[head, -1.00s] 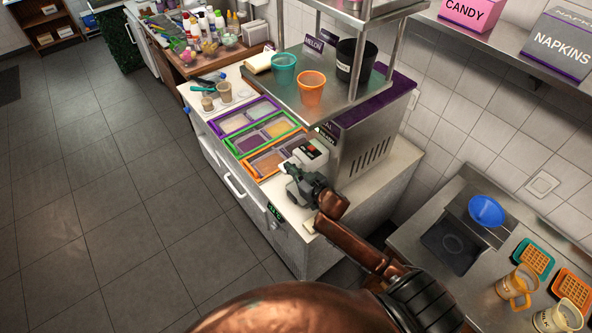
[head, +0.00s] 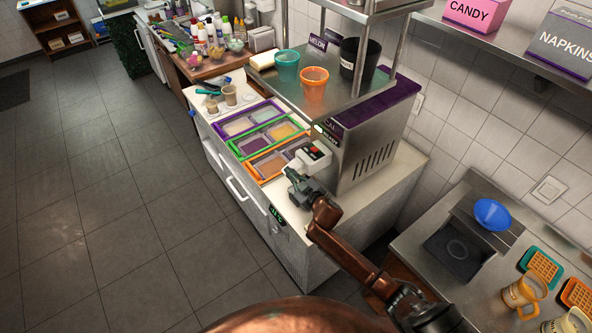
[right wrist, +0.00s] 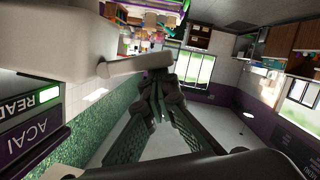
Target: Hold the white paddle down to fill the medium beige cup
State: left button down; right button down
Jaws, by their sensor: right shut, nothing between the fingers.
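My right gripper (head: 290,174) is shut and empty, at the front of the white dispenser (head: 308,157) on the counter. In the right wrist view its dark fingers (right wrist: 158,78) meet close to the end of the white paddle (right wrist: 135,65), which sticks out from the pale dispenser body (right wrist: 50,40). I cannot tell whether they touch it. Two small beige cups stand at the counter's far left end, one farther back (head: 229,95) and one nearer (head: 211,105). I cannot tell which is the medium one. No cup is visible under the dispenser. My left gripper is out of view.
Topping bins in purple, green and orange frames (head: 262,131) line the counter. A steel shelf above holds a teal cup (head: 286,66), an orange cup (head: 313,90) and a black container (head: 360,60). A sign reads ACAI (right wrist: 32,138). A steel counter with a blue bowl (head: 492,214) is at right.

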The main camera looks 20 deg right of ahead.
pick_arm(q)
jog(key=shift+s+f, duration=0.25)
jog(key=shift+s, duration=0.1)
pick_arm(e)
jog(key=shift+s+d+f+n, duration=0.1)
jog(key=shift+f+n, duration=0.2)
jog(key=shift+f, duration=0.05)
dwell(0.4)
